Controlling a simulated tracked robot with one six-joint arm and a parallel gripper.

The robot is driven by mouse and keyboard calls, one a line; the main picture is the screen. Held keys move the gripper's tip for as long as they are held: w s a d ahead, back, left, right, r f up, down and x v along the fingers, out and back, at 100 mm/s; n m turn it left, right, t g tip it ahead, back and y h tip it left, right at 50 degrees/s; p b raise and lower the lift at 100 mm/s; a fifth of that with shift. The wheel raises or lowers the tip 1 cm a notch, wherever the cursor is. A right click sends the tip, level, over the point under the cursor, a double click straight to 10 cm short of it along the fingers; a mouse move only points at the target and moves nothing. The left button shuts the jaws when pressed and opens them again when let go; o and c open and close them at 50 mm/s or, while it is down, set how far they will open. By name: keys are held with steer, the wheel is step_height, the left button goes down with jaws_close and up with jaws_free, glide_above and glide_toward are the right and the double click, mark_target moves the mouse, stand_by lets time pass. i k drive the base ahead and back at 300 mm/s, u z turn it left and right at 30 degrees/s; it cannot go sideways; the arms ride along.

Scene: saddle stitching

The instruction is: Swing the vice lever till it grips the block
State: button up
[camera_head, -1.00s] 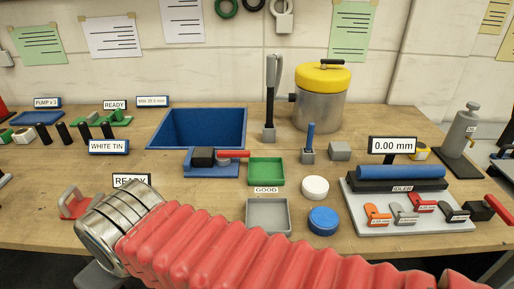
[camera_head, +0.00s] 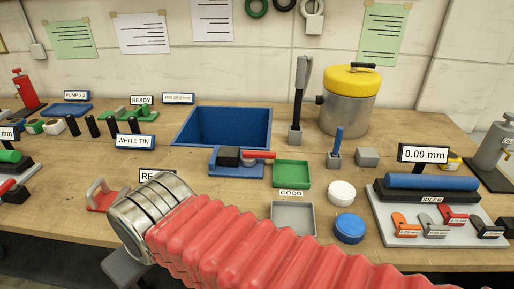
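The small vice has a blue base (camera_head: 236,171) and stands on the bench just in front of the blue bin. A dark block (camera_head: 229,155) sits on it. Whether the jaws touch the block is too small to tell. My arm, a red ribbed sleeve ending in metal rings, crosses the lower foreground, and its metal end is left of and nearer than the vice. My gripper's fingers do not show.
A blue bin (camera_head: 225,127) is behind the vice. A green tray (camera_head: 292,175), grey tray (camera_head: 293,220), white puck (camera_head: 341,191) and blue puck (camera_head: 349,229) lie to the right. A red-based piece with a grey handle (camera_head: 98,192) stands left, beside my arm's metal end.

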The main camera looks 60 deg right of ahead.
mark_target(248, 158)
steer(key=i, duration=0.9)
steer(key=z, duration=0.05)
